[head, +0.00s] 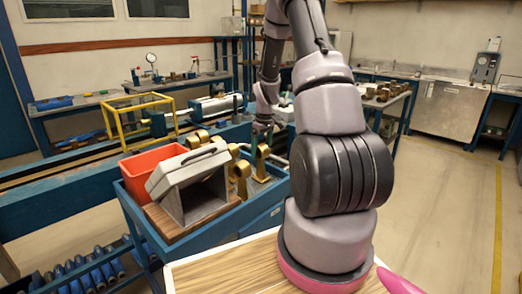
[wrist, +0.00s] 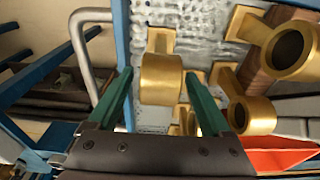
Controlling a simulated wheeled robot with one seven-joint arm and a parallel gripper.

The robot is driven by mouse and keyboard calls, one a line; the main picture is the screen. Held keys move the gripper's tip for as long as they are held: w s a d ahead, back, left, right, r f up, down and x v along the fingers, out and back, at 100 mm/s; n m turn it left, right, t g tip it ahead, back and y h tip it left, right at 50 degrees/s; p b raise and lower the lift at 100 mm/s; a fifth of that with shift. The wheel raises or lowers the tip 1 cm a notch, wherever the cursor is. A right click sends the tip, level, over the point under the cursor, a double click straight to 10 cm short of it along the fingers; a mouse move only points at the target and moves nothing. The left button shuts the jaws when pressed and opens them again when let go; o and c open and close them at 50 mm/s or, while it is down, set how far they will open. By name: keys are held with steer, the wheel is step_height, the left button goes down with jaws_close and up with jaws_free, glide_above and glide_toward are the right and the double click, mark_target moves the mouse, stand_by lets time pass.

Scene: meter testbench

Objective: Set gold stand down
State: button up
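Several gold stands are on the blue cart, each with a ring-shaped top. One gold stand (head: 262,160) is upright near the cart's right side, just below my gripper (head: 263,128) in the head view. In the wrist view, a gold stand (wrist: 162,80) shows between the two green fingertips of my gripper (wrist: 158,75). A gap shows at its left side and a narrower one at its right, so the fingers look open around or above it. Two other gold stands (wrist: 290,50) (wrist: 250,114) are to the right in the wrist view.
The blue cart (head: 214,228) also carries a grey case (head: 188,172) and a red bin (head: 150,155). A bent metal handle (wrist: 82,50) shows left of the fingers in the wrist view. A yellow frame (head: 140,118) is behind. Open floor (head: 440,210) is at the right.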

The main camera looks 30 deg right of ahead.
steer(key=s+a+r+m+t, duration=0.1)
steer(key=s+a+r, duration=0.1)
steer(key=r, duration=0.8)
steer(key=s+a+r+m, duration=0.1)
steer(key=s+a+r, duration=0.15)
steer(key=r, duration=0.75)
steer(key=s+a+r+m+t, duration=0.1)
steer(key=s+a+r+m, duration=0.1)
steer(key=s+r, duration=0.3)
steer(key=s+a+r+m+t+y, duration=0.1)
steer(key=s+a+r, duration=0.3)
steer(key=s, duration=0.6)
steer(key=s+a+r+m+t, duration=0.2)
steer(key=s+a+r+m, duration=0.1)
steer(key=s+a+r, duration=0.2)
steer(key=s, duration=0.2)
steer(key=shift+s+r+t+y, duration=0.3)
steer(key=shift+r+t, duration=0.05)
steer(key=shift+t, duration=0.05)
